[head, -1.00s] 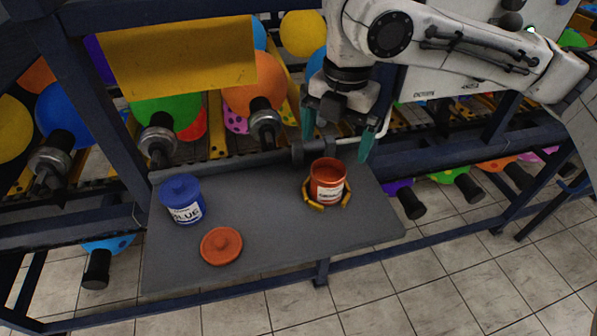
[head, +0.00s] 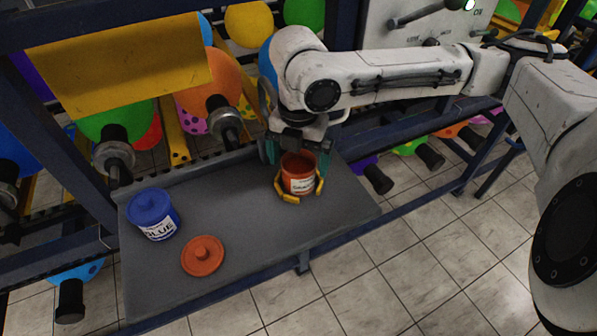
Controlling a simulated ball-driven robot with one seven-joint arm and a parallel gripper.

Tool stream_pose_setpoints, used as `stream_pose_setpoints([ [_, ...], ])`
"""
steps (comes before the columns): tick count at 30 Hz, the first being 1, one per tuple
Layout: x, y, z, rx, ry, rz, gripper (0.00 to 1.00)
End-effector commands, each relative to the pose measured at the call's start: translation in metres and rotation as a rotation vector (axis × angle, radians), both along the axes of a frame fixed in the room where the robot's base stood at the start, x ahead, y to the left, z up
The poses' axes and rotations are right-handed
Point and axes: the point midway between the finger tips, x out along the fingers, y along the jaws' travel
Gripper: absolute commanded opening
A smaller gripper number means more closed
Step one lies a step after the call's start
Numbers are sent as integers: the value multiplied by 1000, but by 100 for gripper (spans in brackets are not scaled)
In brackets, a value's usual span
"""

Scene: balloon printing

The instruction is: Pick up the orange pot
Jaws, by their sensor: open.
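The orange pot (head: 298,183) is open at the top and has a white label. It stands upright in a ring of yellow holders (head: 290,199) on the grey shelf (head: 235,221). My gripper (head: 297,160) is down at the pot with its teal fingers apart, one to each side of the pot's upper part. The fingers are partly hidden by the pot, and I cannot tell whether they touch it.
An orange lid (head: 203,255) lies flat in front. A blue frame rail (head: 420,130) and balloons on rollers are behind the shelf. The shelf's middle is clear.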

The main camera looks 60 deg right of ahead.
Motion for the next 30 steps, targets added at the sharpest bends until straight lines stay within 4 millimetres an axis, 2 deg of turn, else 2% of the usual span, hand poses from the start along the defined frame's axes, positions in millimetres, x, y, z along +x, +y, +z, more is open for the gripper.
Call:
stream_pose_setpoints([
  [4,1,0,-14,0,-1,1,100],
  [12,1,0,-16,-1,-1,1,99],
  [30,1,0,-16,-1,-1,1,42],
])
